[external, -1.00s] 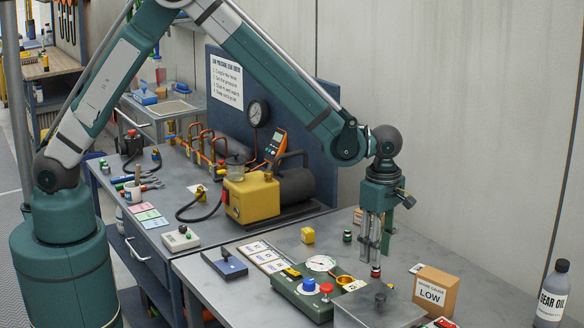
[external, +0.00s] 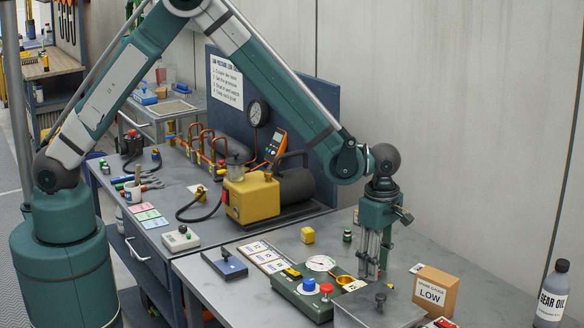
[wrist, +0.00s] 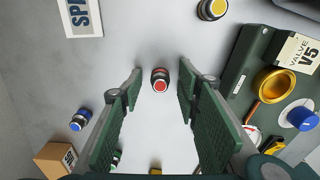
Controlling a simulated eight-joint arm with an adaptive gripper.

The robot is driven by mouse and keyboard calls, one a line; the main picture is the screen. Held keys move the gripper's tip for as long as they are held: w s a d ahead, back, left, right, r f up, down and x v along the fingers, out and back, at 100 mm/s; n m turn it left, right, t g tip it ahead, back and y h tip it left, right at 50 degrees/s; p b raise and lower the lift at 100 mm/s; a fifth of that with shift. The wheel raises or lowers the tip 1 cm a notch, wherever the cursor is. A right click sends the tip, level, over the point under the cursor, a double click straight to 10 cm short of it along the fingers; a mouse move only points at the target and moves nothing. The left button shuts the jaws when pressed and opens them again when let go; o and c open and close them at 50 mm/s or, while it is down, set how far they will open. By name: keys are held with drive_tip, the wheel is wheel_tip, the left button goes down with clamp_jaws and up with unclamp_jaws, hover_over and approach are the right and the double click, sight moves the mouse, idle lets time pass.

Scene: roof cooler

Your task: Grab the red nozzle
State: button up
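The red nozzle (wrist: 160,80) is a small upright dark cylinder with a red top and stands on the grey bench. In the wrist view it sits between the two finger tips, with a gap on each side. My gripper (wrist: 160,74) is open around it. In the external view my gripper (external: 369,276) points straight down, low over the bench behind the green gauge panel. The nozzle is hidden there behind the fingers.
The wrist view also shows a blue-topped nozzle (wrist: 80,120) and a yellow-topped one (wrist: 212,8). Bare bench surrounds the red nozzle.

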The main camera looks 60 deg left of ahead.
drive_tip(key=c, duration=1)
drive_tip(key=shift+r, duration=0.2)
drive_tip(key=shift+r, duration=4.85)
